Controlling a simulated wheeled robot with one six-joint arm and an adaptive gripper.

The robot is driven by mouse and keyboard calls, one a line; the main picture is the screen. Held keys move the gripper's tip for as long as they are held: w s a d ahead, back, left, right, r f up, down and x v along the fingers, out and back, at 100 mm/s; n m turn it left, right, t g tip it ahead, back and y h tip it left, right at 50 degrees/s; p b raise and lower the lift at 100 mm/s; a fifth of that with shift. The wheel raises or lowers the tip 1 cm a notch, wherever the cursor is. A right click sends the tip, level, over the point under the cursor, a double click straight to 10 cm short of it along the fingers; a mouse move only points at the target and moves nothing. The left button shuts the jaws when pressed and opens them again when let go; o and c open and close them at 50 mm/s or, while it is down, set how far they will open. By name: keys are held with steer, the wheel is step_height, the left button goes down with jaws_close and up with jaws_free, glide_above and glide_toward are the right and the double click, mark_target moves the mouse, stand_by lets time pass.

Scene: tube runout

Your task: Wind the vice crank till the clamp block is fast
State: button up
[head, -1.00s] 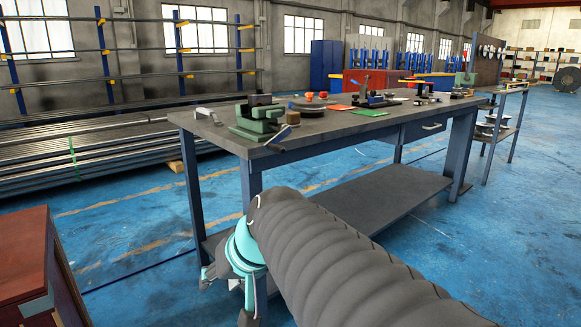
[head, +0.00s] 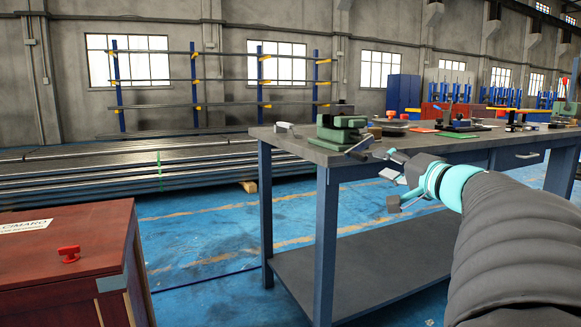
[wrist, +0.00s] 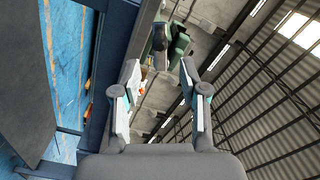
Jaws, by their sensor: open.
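The green vice (head: 342,131) stands on the near left corner of the grey workbench (head: 440,151). Its crank (head: 361,146) sticks out past the bench's front edge. I cannot clearly tell the clamp block at this size. My gripper (head: 390,179) is open and empty, in front of the bench edge, a little below and to the right of the crank, apart from it. In the wrist view, the vice (wrist: 179,43) shows beyond and between the open fingers (wrist: 160,76), with a dark part beside it.
A red-brown cabinet (head: 65,260) with a red knob stands at the near left. A grey bracket-like handle (head: 284,129) lies left of the vice. Other tools and a green mat lie farther right on the bench. Blue floor between cabinet and bench is clear.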

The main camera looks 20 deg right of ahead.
mark_target(366, 158)
steer(key=shift+w+a, duration=0.15)
steer(key=shift+w, duration=1.3)
steer(key=shift+w+a, duration=0.15)
steer(key=shift+w, duration=1.3)
steer(key=shift+w+a, duration=0.15)
steer(key=shift+w, duration=1.3)
steer(key=shift+w, duration=0.1)
jaws_close()
